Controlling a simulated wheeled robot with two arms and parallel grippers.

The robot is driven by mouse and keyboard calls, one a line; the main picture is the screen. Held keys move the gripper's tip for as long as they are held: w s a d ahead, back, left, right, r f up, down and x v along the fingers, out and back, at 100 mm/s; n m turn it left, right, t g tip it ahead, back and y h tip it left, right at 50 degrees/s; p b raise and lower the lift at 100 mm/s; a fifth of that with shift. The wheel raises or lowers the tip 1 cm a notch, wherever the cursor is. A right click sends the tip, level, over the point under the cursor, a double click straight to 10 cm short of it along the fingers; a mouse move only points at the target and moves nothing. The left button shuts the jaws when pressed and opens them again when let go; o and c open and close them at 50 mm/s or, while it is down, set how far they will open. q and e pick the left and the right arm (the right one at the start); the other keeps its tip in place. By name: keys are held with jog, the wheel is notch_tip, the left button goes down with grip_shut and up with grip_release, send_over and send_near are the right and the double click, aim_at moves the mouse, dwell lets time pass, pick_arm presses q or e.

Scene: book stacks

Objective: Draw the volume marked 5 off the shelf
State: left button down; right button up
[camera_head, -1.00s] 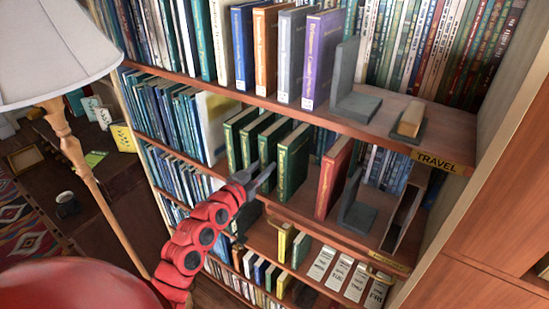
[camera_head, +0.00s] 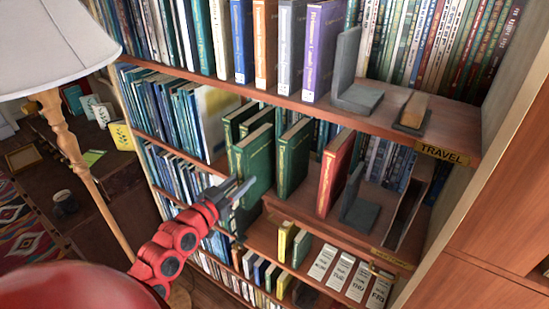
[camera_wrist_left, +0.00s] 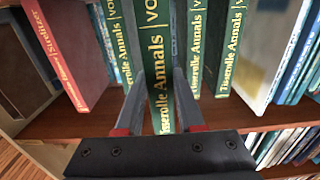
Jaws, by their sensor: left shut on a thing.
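My left gripper (camera_head: 240,192) is shut on a green volume (camera_head: 257,158), with a finger on each side of its spine. Similar green volumes stand on both sides, one to the right (camera_head: 293,160) across a gap. My right gripper is not in view.
A red book (camera_head: 335,172) and a dark bookend (camera_head: 358,210) stand farther right on the same shelf. The upper shelf edge (camera_head: 300,108) runs above the row. A floor lamp (camera_head: 62,130) stands at the left. The space in front of the shelf is open.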

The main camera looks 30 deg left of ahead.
pick_arm(q)
jog(key=s, duration=0.1)
jog(key=s+b, duration=0.1)
jog(key=s, duration=0.1)
jog(key=s+b, duration=0.1)
jog(key=s, duration=0.1)
jog(key=shift+s+a, duration=0.2)
jog(key=shift+a, duration=0.05)
jog(key=s, duration=0.3)
jog(key=shift+r+p, duration=0.1)
jog(key=shift+p, duration=0.3)
jog(key=shift+w, duration=0.15)
